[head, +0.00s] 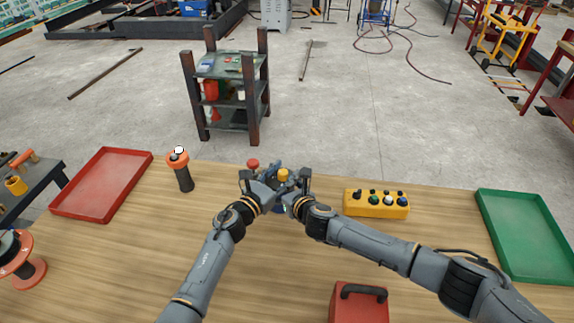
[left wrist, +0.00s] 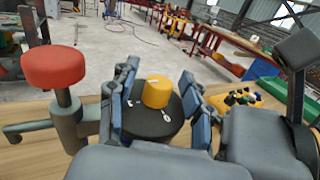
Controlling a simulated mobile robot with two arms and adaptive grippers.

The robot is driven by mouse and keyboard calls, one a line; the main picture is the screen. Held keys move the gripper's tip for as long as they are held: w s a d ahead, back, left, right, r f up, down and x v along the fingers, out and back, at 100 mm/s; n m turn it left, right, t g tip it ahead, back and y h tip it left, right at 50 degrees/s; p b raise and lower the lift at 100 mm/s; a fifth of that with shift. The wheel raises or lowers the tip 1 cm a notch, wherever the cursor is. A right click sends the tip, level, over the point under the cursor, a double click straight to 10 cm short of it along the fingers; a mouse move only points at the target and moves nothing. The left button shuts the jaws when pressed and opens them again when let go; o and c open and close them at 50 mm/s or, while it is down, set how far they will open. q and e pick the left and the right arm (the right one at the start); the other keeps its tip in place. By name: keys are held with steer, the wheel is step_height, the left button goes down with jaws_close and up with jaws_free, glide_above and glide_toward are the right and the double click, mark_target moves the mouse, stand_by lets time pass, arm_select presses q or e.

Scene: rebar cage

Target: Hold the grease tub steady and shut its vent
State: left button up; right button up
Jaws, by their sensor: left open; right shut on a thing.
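The grease tub shows in the left wrist view as a dark round top (left wrist: 152,122) with a yellow cap (left wrist: 157,92) in its middle; I take this cap for the vent. In the head view the yellow cap (head: 283,174) shows between my grippers, and they hide most of the tub. My left gripper (head: 273,174) is open at the tub's top, its blue fingers on either side of the yellow cap. Whether they touch it, I cannot tell. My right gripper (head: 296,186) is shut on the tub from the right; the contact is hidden.
A red knob (head: 253,164) stands close beside my left gripper. An orange-topped dark cylinder (head: 184,174) and a red tray (head: 104,184) are left. A yellow button box (head: 376,204) and a green tray (head: 525,233) are right. A red case (head: 344,307) is in front.

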arm_select(q)
steer(key=shift+a+m+g+h, duration=0.1)
steer(key=shift+m+g+h, duration=0.4)
steer(key=shift+g+h, duration=0.15)
steer(key=v, duration=1.2)
step_height(320, 180, up, 10)
steer(key=m+t+y, duration=0.2)
steer(key=m, duration=3.3)
glide_above(280, 182)
steer(key=shift+n, duration=0.3)
step_height(280, 182, down, 11)
steer(key=shift+f, duration=0.1)
steer(key=shift+w+a+r+m+g+h, duration=0.1)
steer(key=shift+w+r+m+g+h, duration=0.2)
steer(key=shift+m+g+h, duration=0.6)
steer(key=shift+g+h, duration=0.05)
steer(key=shift+h, duration=0.1)
steer(key=v, duration=1.3)
steer(key=w+d+r+m+g+h, duration=0.2)
steer(key=d+r+m+g, duration=0.7)
steer(key=m, duration=1.5)
step_height(280, 182, up, 4)
steer(key=w+d, duration=0.1)
steer(key=d, duration=0.2)
steer(key=shift+f+m+h, duration=0.2)
steer(key=shift+m+h, duration=0.1)
steer(key=shift+h, duration=0.1)
